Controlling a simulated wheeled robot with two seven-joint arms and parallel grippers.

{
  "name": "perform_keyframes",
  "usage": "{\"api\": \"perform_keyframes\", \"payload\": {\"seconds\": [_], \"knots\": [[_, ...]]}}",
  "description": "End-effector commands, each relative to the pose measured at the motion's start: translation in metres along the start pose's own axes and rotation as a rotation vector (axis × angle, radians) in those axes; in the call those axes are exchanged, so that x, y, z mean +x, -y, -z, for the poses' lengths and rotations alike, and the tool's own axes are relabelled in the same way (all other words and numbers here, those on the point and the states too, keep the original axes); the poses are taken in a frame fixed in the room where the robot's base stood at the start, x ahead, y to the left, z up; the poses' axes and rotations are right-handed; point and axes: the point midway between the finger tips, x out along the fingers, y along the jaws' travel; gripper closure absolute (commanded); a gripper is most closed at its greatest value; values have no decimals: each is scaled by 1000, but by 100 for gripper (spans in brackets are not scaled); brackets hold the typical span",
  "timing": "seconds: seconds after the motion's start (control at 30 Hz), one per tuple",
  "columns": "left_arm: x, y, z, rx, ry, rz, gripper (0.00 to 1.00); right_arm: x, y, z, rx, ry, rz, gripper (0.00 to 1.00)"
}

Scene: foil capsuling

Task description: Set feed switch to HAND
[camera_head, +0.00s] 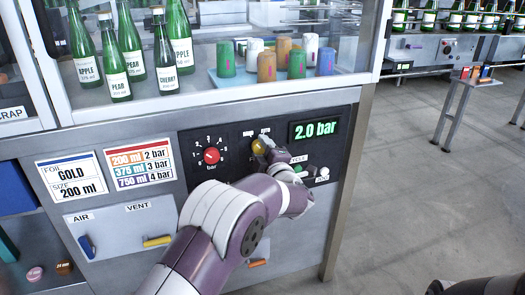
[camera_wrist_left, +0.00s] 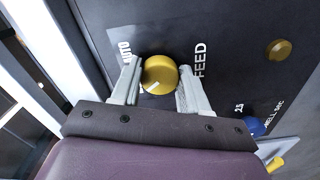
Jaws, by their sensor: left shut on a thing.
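The feed switch is a yellow round knob (camera_head: 258,146) on the dark control panel, left of the green 2.0 bar display. In the left wrist view the knob (camera_wrist_left: 160,72) has a white pointer mark on its lower-left side. The word FEED stands to its right and AUTO to its upper left; a HAND label is not readable. My left gripper (camera_head: 263,149) is at the knob, and in the left wrist view its fingers (camera_wrist_left: 158,82) stand on either side of it, shut on it.
A red knob (camera_head: 212,156) with a number dial sits to the left. A green button (camera_head: 297,169) and a white button (camera_head: 323,173) sit below the display (camera_head: 315,130). Bottles and coloured foil caps (camera_head: 296,64) stand above, behind the cabinet's lower edge.

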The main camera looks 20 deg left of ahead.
Motion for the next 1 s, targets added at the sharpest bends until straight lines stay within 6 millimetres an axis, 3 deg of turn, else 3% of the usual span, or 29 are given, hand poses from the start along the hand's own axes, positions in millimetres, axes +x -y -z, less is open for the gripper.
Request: {"api": "perform_keyframes", "payload": {"seconds": [0.03,0.07,0.1,0.13,0.47,0.57,0.8,1.0], "knots": [[0,2,0,0,1,3,86,0,0,0,0,0,0,57],[0,2,0,1,1,3,46,0,0,0,0,0,0,57],[0,2,0,1,0,3,33,0,0,0,0,0,0,57],[0,2,0,1,0,3,31,0,0,0,0,0,0,57],[-6,-1,0,1,1,1,31,-2,0,0,0,0,0,57],[-25,-2,0,1,3,1,31,-8,0,1,0,0,0,57],[-90,-3,0,1,5,0,31,-21,0,3,0,0,0,57],[-122,0,0,0,1,1,31,-26,0,3,0,0,0,57]]}}
